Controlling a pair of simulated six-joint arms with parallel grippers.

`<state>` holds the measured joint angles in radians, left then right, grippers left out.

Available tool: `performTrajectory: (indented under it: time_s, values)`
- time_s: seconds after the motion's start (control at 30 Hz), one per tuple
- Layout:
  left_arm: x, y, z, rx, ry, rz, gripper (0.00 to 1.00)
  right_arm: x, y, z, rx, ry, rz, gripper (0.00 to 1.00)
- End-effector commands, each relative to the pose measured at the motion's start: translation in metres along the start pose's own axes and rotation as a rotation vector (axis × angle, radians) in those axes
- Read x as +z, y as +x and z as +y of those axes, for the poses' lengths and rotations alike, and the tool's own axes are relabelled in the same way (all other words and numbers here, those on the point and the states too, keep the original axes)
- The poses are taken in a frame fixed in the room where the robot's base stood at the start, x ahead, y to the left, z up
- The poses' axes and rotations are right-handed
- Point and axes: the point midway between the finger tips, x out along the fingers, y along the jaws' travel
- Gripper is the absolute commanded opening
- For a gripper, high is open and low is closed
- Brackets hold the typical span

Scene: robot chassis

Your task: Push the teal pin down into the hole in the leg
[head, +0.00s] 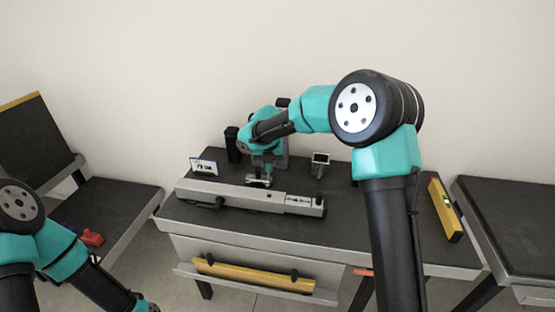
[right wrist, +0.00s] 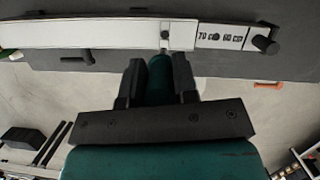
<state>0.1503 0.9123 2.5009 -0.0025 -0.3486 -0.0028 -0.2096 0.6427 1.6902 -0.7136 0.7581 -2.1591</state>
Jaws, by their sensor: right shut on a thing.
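The leg (head: 230,192) is a long pale grey bar lying across the table. It also spans the top of the right wrist view (right wrist: 90,34). My right gripper (head: 259,182) is over the leg's middle in the head view. In the right wrist view its two black fingers are shut on the teal pin (right wrist: 160,75), one on each side. The pin's narrow grey end (right wrist: 164,42) points at the leg's edge. I cannot tell whether it touches the leg or sits in the hole. My left arm shows at lower left, but its gripper is out of view.
A "70 60 cm" scale and black knob (right wrist: 264,44) are at the leg's right end. A small sign (head: 204,167), a black upright block (head: 232,144) and a small display stand (head: 320,164) are behind it. A yellow level (head: 446,212) lies at right.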

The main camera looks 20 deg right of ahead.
Motion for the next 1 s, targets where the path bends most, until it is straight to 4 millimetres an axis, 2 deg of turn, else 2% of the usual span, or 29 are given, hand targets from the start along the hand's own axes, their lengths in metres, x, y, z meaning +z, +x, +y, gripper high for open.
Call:
performTrajectory:
  time_s: [0.43, 1.0]
  values:
    - [0.0, 0.0, 0.0, 0.0, 0.0, 0.0, 0.51, 0.0, 0.003, -0.001, -0.001, 0.001, 0.0, 0.03]
    - [0.0, 0.0, 0.0, 0.0, 0.0, 0.0, 0.51, -0.006, 0.024, -0.001, -0.001, 0.001, 0.0, 0.03]
